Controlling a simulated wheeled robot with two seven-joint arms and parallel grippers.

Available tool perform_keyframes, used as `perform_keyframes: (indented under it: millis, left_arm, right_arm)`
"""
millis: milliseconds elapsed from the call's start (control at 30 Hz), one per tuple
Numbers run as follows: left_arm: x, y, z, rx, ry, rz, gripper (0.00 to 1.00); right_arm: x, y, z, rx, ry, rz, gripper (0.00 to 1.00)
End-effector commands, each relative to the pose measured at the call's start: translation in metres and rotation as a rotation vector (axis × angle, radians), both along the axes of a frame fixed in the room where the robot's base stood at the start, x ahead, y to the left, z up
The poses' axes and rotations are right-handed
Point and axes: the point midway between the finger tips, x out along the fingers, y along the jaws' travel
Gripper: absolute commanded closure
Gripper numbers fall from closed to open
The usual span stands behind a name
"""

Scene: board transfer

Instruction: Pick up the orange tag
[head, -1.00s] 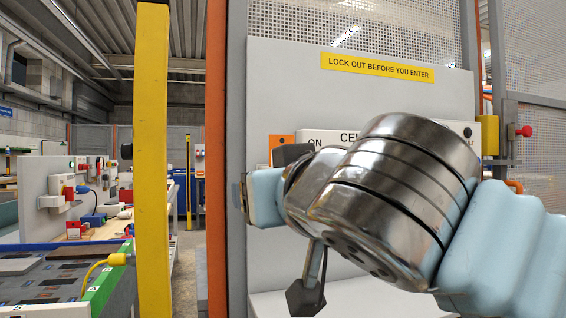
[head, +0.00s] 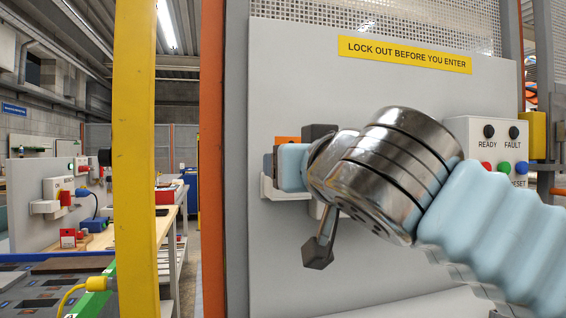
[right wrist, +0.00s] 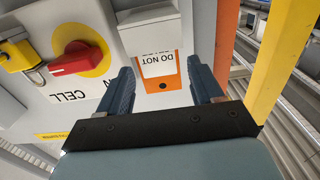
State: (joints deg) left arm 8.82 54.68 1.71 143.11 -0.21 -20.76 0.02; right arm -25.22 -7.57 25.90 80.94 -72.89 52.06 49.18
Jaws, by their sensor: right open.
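The orange tag (right wrist: 162,84) has a small dark hole and a white field reading "DO NOT". In the right wrist view it sits upside down in a white holder (right wrist: 150,36) that covers part of it. My right gripper (right wrist: 161,64) is open, with one blue-grey finger on each side of the tag. I cannot tell whether either finger touches it. In the head view only an orange corner of the tag (head: 287,140) shows behind my right gripper (head: 299,150), which hides most of it. My left gripper is in neither view.
The wrist view shows a red rotary switch (right wrist: 76,58) on a yellow disc and a yellow padlock (right wrist: 20,55) nearby. A control box (head: 490,150) with coloured buttons is on the grey panel (head: 300,60). Orange (head: 212,150) and yellow (head: 135,170) posts stand left.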

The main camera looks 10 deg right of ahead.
Motion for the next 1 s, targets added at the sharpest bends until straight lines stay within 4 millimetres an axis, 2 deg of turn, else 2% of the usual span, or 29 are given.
perform_keyframes:
  millis: [167,400,600,633,833,1000]
  left_arm:
    - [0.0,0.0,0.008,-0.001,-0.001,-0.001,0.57]
    - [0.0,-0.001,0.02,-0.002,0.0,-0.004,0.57]
    - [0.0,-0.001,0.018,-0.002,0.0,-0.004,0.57]
    - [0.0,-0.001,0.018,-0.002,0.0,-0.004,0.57]
    - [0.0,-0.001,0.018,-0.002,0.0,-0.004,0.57]
    - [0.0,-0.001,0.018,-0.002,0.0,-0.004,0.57]
  right_arm:
    - [0.015,0.0,0.004,-0.001,0.002,-0.001,0.34]
    - [0.051,0.0,0.006,0.0,0.002,0.0,0.34]
    - [0.053,0.0,0.005,0.0,0.0,0.001,0.34]
    - [0.053,0.0,0.005,0.0,0.0,0.001,0.36]
    - [0.053,0.0,0.005,0.0,0.0,0.0,0.65]
    - [0.053,0.0,0.005,0.0,0.0,0.0,0.65]
